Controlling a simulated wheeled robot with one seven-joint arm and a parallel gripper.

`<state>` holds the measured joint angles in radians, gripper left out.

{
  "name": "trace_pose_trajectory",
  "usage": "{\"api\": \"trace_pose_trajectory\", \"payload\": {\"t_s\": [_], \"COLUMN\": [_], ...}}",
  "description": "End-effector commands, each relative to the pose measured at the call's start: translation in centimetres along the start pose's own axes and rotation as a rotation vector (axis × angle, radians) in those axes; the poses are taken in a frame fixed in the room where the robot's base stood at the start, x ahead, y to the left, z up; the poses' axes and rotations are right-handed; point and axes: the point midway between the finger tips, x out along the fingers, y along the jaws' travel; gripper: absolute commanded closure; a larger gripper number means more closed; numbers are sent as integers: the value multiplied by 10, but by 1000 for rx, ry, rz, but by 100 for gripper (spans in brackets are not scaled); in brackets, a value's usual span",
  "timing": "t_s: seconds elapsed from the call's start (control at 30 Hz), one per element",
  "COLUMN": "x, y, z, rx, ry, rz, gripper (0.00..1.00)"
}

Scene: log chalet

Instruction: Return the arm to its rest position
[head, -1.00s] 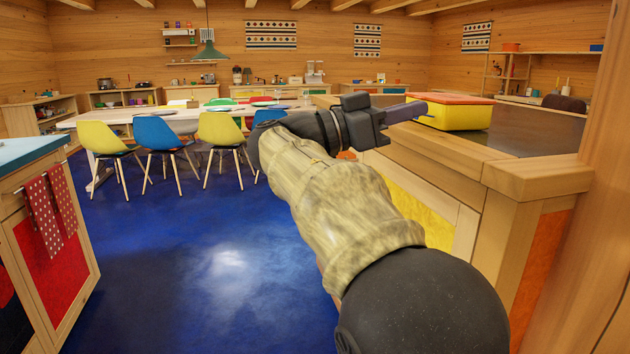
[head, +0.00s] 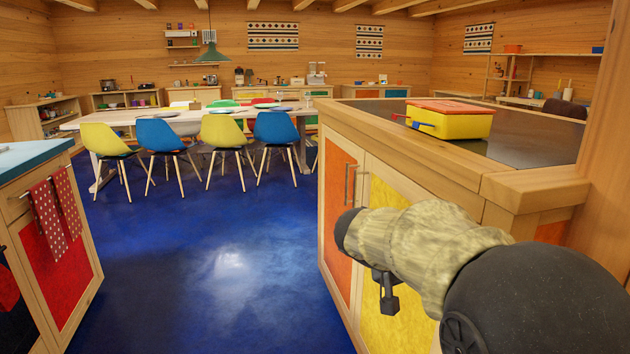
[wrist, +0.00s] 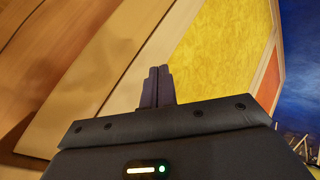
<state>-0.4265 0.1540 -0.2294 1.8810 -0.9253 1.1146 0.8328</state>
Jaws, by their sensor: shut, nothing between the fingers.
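My gripper (wrist: 157,86) shows in the wrist view with its two dark fingers together and nothing between them. Past the fingers are the wooden panels and yellow door of the counter cabinet. In the head view my arm is folded low at the right, in front of the cabinet. A dark part of my arm's end hangs below the camouflage sleeve there; the fingers are mostly hidden.
The wooden counter (head: 455,160) with orange and yellow doors stands close at the right, carrying a yellow box (head: 450,122) with a red lid. A blue-topped cabinet (head: 60,270) is at the left. Open blue floor (head: 215,270) lies between, with chairs and a table (head: 140,116) behind.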

Motion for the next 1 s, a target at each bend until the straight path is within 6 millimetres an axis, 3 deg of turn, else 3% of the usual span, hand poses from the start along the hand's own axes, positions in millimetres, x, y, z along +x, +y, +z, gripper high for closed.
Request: {"api": "trace_pose_trajectory", "payload": {"t_s": [0.1, 0.3, 0.5, 0.73, 1.0], "x": [22, 29, 25, 21, -7], "y": [-26, -67, -86, -92, -66], "z": [54, 132, 179, 213, 192], "rx": [-104, -175, -152, -91, -94], "ry": [-117, -209, -217, -199, -194], "rz": [-198, -503, -676, -764, -765], "gripper": [100, 100, 100, 100, 100]}}
